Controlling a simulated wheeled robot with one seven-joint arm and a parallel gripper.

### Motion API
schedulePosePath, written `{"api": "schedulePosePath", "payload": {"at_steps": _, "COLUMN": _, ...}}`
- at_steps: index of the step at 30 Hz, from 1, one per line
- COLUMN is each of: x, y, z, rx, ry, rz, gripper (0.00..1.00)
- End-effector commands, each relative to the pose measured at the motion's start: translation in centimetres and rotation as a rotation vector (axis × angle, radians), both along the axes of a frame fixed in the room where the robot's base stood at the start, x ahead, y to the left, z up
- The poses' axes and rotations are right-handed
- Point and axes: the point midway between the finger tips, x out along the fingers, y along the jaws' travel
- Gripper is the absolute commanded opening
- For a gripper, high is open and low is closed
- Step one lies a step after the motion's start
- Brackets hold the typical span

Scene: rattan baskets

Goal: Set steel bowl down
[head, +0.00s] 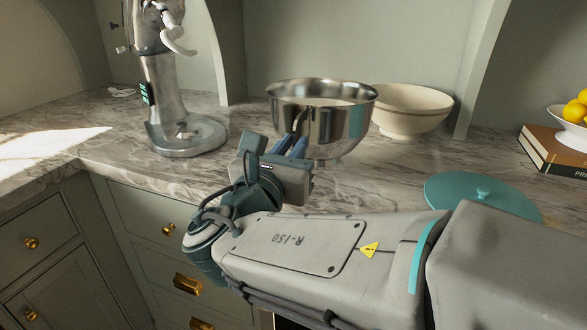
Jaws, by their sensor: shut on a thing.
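The steel bowl (342,125) is shiny and upright, in the middle of the head view, at the back of the marble counter (395,170). My gripper (298,142) is at the bowl's near left side, its blue fingers shut on the bowl. The contact at the rim is small in the picture. The bowl's base is low over the counter; I cannot tell whether it touches. My gripper and wrist hide part of its lower left side.
A cream bowl (412,112) stands close behind the steel bowl on the right. A stand mixer (172,95) is at the left. A teal lid (460,194) lies at the right front. Books (546,153) and a white bowl of lemons (568,128) are far right. Counter between mixer and steel bowl is clear.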

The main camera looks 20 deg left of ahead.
Motion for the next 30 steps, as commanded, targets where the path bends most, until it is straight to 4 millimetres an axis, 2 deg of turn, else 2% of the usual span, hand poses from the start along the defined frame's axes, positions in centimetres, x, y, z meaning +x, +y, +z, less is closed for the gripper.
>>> {"api": "schedulePosePath", "payload": {"at_steps": 7, "x": 0.0, "y": 0.0, "z": -3.4, "rx": -0.003, "ry": -0.003, "rz": 0.001, "gripper": 0.0}}
{"api": "schedulePosePath", "payload": {"at_steps": 14, "x": 0.0, "y": 0.0, "z": -3.6, "rx": 0.0, "ry": -0.002, "rz": 0.001, "gripper": 0.0}}
{"api": "schedulePosePath", "payload": {"at_steps": 15, "x": 0.0, "y": 0.0, "z": -3.8, "rx": -0.002, "ry": 0.002, "rz": 0.001, "gripper": 0.23}}
{"api": "schedulePosePath", "payload": {"at_steps": 17, "x": 0.0, "y": 0.0, "z": -3.8, "rx": -0.002, "ry": 0.002, "rz": 0.001, "gripper": 0.36}}
{"api": "schedulePosePath", "payload": {"at_steps": 26, "x": -0.1, "y": 0.0, "z": -3.7, "rx": -0.002, "ry": 0.001, "rz": 0.001, "gripper": 0.36}}
{"api": "schedulePosePath", "payload": {"at_steps": 30, "x": -1.5, "y": 0.2, "z": -3.8, "rx": -0.001, "ry": 0.001, "rz": 0.003, "gripper": 0.36}}
